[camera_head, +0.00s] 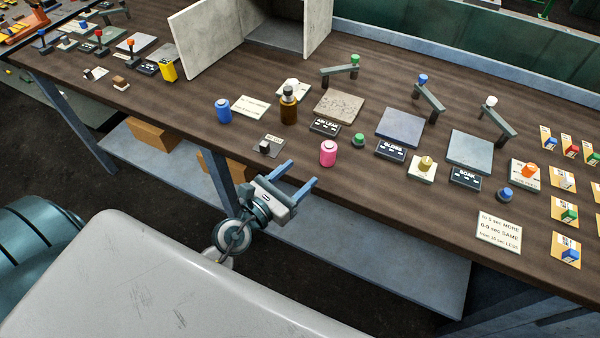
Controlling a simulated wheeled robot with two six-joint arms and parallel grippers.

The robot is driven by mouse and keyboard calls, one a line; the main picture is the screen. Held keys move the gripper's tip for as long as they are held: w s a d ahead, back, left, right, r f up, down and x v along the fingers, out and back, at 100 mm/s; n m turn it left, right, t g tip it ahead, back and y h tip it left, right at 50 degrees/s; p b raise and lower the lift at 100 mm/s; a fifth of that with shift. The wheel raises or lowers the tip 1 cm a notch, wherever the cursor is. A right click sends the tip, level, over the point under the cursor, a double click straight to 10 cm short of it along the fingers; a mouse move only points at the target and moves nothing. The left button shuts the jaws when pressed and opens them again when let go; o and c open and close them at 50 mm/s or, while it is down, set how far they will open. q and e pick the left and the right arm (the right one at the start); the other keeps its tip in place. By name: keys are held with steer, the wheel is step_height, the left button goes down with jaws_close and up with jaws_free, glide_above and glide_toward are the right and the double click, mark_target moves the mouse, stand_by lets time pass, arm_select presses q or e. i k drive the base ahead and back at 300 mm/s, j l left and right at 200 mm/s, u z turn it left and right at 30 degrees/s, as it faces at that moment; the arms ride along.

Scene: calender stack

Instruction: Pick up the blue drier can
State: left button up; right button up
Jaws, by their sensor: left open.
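A blue can (223,110) with a small cap stands upright on the brown bench, left of the middle, beside a white label card. My left gripper (301,174) is open and empty at the bench's front edge, its fingers pointing up and to the right in the picture. It is to the right of the blue can and nearer to me, well apart from it. The right gripper is out of view.
A pink can (328,152) stands close beyond my left gripper's fingers. A brown bottle (288,107) stands right of the blue can. A small switch block (264,147) lies nearer the edge. Grey plates (400,125) and lever arms fill the right; an open cabinet (290,28) stands behind.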

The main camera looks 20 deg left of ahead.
mark_target(222, 106)
steer(key=u, duration=1.3)
